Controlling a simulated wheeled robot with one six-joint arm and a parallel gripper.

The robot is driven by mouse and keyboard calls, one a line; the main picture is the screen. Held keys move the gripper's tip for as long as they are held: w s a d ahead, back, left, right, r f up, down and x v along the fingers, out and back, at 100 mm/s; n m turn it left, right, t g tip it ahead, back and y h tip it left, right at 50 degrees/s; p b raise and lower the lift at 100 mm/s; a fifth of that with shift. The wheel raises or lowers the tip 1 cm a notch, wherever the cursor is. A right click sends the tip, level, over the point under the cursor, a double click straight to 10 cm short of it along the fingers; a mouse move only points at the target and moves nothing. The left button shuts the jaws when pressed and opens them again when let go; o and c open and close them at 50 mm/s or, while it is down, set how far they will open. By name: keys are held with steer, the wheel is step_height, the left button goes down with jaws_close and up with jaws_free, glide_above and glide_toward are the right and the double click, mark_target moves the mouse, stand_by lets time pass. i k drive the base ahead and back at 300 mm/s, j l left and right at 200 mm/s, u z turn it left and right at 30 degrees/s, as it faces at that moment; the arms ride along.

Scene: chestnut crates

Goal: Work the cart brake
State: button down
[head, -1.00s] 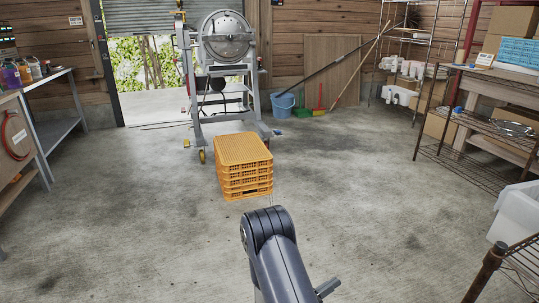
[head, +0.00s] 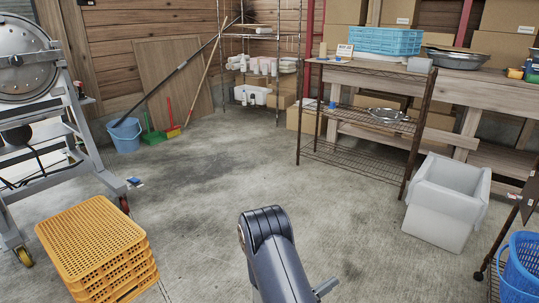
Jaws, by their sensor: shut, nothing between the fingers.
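A wheeled metal frame (head: 75,118) carrying a round steel drum (head: 22,62) stands at the left edge, partly cut off. A yellow caster (head: 24,257) shows at its near foot. A small blue and white part (head: 135,182) shows by its right foot; I cannot tell if it is a brake. At the right edge, part of a dark-framed rack or cart shows, with a small dark wheel (head: 478,275) low down. I cannot make out a brake lever on it. My arm's dark link rises at bottom centre, but my gripper is out of view.
Stacked orange crates (head: 92,240) stand on the floor at lower left. A white tub (head: 445,205) and a blue basket (head: 522,268) are at the right. A wire shelf (head: 365,115) stands before a long bench (head: 465,92). A blue bucket (head: 125,136) is at the back. The middle floor is clear.

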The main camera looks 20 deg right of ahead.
mark_target(510, 195)
steer(key=i+l+z, duration=0.2)
steer(key=i+z, duration=0.25)
steer(key=i+l+z, duration=0.1)
steer(key=i+z, duration=0.2)
steer(key=z, duration=0.2)
steer(key=i+j+z, duration=0.1)
steer(key=i+z, duration=0.35)
steer(key=i+j+z, duration=0.15)
steer(key=i+z, duration=0.15)
steer(key=z, duration=0.2)
steer(key=i+l+z, duration=0.1)
steer(key=i+z, duration=0.15)
steer(key=z, duration=0.15)
steer(key=i+z, duration=0.3)
steer(key=z, duration=0.15)
steer(key=i+z, duration=0.25)
steer(key=z, duration=0.15)
steer(key=u, duration=1.2)
